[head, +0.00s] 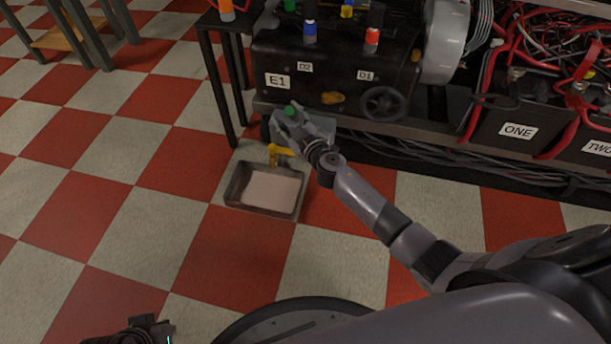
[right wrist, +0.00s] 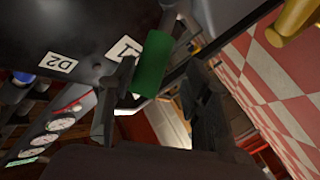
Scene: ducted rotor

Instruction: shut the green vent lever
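A green lever handle (head: 291,111) shows at my right gripper (head: 288,118), low on the front of the black machine marked E1. In the right wrist view the green handle (right wrist: 152,62) is a short cylinder between and just beyond the two dark fingers. The fingers are spread apart, with a visible gap on the right side of the handle; I cannot tell whether the left finger touches it. The lever's base is mostly hidden. My left gripper (head: 145,332) is at the bottom edge of the head view, mostly cut off.
A yellow tap (head: 280,151) sits below, over a grey tray (head: 238,184) on the checkered floor. A black handwheel (head: 385,103) and a yellow knob (head: 332,98) are on the machine front. Red cables and a bin marked ONE (head: 500,140) stand right.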

